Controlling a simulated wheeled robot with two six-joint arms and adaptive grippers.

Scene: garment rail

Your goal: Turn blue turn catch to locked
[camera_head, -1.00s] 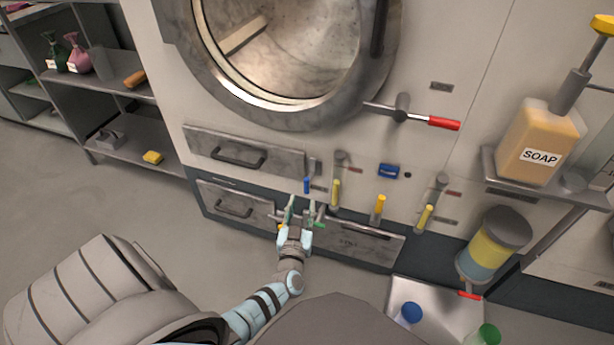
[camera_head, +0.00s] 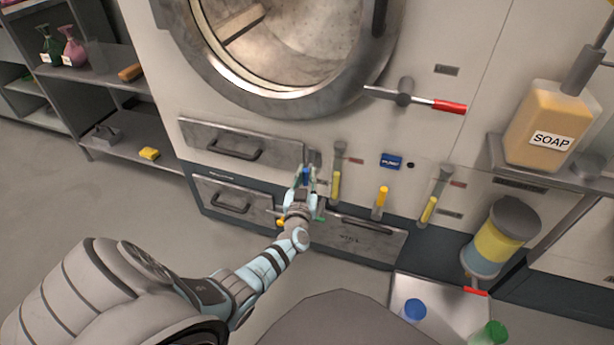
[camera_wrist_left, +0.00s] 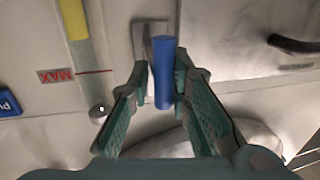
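The blue turn catch (camera_head: 305,175) is a small blue lever on the machine front, beside the right end of the upper drawer. In the left wrist view the blue lever (camera_wrist_left: 163,74) hangs from a grey metal plate (camera_wrist_left: 150,32), close to vertical in that picture. My left gripper (camera_head: 306,170) is at the catch. In the left wrist view its green fingers (camera_wrist_left: 162,78) stand open on either side of the lever, with narrow gaps. Whether either finger touches it is hard to tell. My right gripper is not in view.
A yellow-filled gauge tube (camera_head: 336,185) stands just right of the catch, with more yellow-marked tubes further right. The upper drawer (camera_head: 240,146) with its dark handle lies to the left. A red-tipped lever (camera_head: 448,106) sticks out above right. A soap shelf (camera_head: 550,182) juts out at far right.

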